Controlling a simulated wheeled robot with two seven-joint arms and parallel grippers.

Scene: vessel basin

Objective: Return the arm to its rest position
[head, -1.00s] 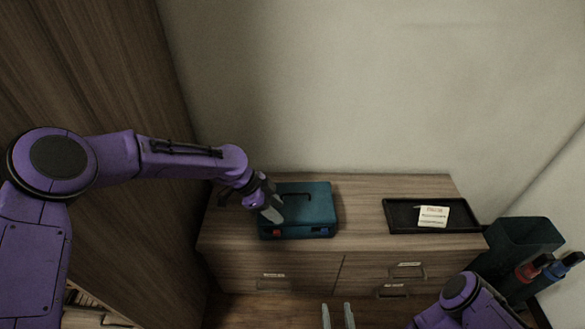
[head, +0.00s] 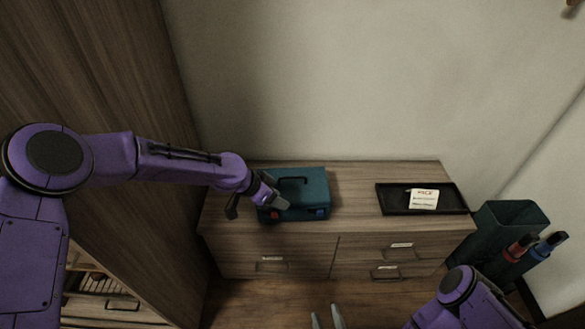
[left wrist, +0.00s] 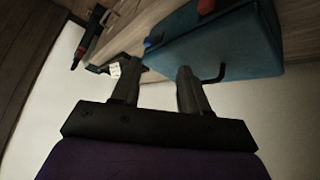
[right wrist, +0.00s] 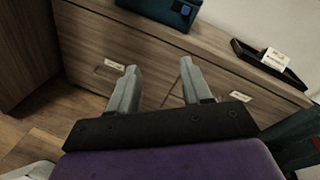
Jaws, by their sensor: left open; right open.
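My left gripper (head: 278,203) is in front of the left part of a teal case (head: 312,186) on a wooden dresser. In the left wrist view its fingers (left wrist: 157,82) are apart with nothing between them, and the teal case (left wrist: 220,48) is just beyond them. Whether a finger touches the case I cannot tell. My right gripper (head: 327,317) is low at the bottom edge of the head view. In the right wrist view its fingers (right wrist: 158,80) are apart and empty, facing the dresser drawers.
The dresser (head: 355,185) also bears a black tray (head: 390,207) with a white card (head: 423,199). A dark bin (head: 497,222) with red and blue bottles stands to the right. A tall wooden cabinet (head: 120,80) is close on the left. The dresser top between case and tray is clear.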

